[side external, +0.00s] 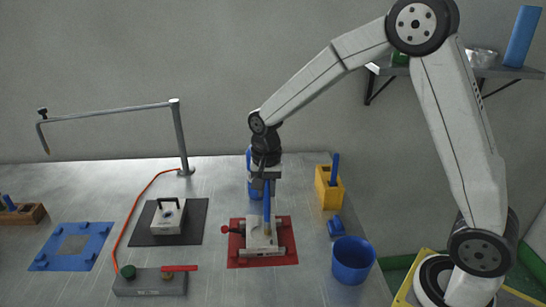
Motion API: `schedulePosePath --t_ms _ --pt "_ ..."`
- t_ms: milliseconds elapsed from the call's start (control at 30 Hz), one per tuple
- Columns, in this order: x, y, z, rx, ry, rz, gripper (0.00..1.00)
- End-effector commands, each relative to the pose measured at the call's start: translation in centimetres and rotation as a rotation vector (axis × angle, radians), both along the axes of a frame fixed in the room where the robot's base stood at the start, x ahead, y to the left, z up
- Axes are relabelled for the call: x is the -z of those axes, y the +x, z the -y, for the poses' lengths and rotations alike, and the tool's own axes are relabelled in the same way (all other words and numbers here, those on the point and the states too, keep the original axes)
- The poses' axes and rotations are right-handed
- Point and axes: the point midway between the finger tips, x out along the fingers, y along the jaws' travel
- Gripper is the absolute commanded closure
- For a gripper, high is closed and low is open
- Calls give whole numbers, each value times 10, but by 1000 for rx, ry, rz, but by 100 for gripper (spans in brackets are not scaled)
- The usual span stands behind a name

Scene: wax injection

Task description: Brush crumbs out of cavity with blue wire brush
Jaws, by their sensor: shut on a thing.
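My gripper (266,179) points straight down and is shut on a slim blue brush (267,202) held roughly upright. The brush's lower end reaches the grey metal mould block (258,240). The bristles and the cavity are too small to make out, and I cannot tell whether they touch. No crumbs can be made out. The block sits in a fixture with a red knob (226,229) on a red mat (284,256).
A blue item (249,178) is behind my gripper. Left are a dark mat (196,214) with a metal block (168,217), a valve block (150,285) and a red hose (135,205).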

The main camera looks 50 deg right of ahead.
Motion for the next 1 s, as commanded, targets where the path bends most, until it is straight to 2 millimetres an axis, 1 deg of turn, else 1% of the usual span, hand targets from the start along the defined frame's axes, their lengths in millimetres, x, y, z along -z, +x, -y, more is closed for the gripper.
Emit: schedulePosePath --t_ms 33,100,133,167,700,833,1000 --pt "0 -4 4 2 0 -1 100" --pt "-6 -3 3 -1 0 1 100" --pt "-16 -2 3 -1 0 5 100" --pt "-21 -2 3 -1 0 5 100" --pt "-68 -3 3 0 0 1 100" --pt "-77 -3 3 0 0 1 100" --pt "-81 -3 3 0 0 0 100"
